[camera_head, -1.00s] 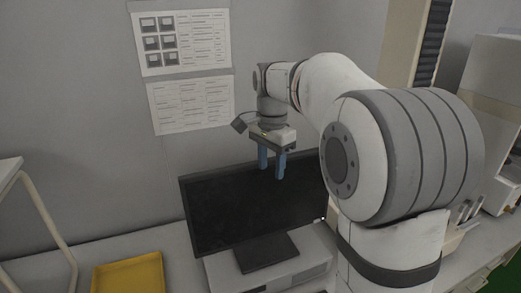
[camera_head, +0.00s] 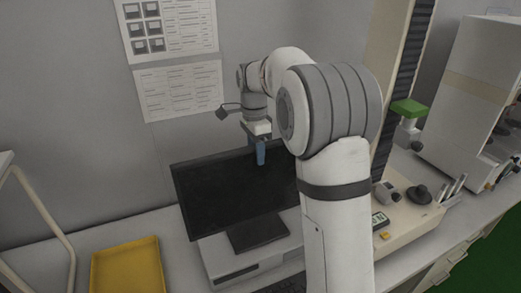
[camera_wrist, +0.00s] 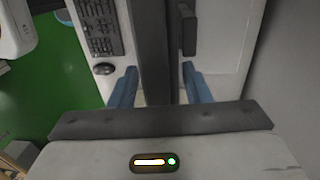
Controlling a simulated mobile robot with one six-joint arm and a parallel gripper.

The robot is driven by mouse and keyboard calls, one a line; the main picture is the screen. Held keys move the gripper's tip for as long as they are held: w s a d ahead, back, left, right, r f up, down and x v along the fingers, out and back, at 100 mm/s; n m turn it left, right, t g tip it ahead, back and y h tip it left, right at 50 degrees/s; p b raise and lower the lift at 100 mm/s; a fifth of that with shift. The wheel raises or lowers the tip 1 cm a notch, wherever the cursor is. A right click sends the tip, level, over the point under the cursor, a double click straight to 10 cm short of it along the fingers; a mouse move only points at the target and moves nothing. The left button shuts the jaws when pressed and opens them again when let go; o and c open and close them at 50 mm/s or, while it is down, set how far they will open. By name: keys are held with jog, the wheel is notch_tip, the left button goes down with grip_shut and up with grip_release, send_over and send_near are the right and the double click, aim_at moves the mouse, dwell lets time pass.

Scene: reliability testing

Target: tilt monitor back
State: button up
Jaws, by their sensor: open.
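The black monitor (camera_head: 222,197) stands on a dark stand (camera_head: 258,234) on top of a flat white box (camera_head: 222,261). My gripper (camera_head: 260,158) is at the monitor's top edge, right of its middle, pointing down. One blue finger shows in front of the screen in the head view; the other is hidden there. In the wrist view, my open gripper (camera_wrist: 160,68) has one finger on each side of the monitor's thin top edge (camera_wrist: 156,45). Gaps show between fingers and monitor. A dark block (camera_wrist: 188,33) shows behind the monitor.
A yellow tray (camera_head: 125,268) lies on the bench left of the monitor. A keyboard (camera_wrist: 100,22) and mouse (camera_wrist: 104,69) lie in front of it. A beige instrument with a column (camera_head: 400,90) stands to the right. The grey wall is close behind.

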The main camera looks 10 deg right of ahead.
jog(key=shift+f, duration=0.2)
jog(key=shift+c, duration=0.4)
jog(key=shift+r, duration=0.1)
grip_shut()
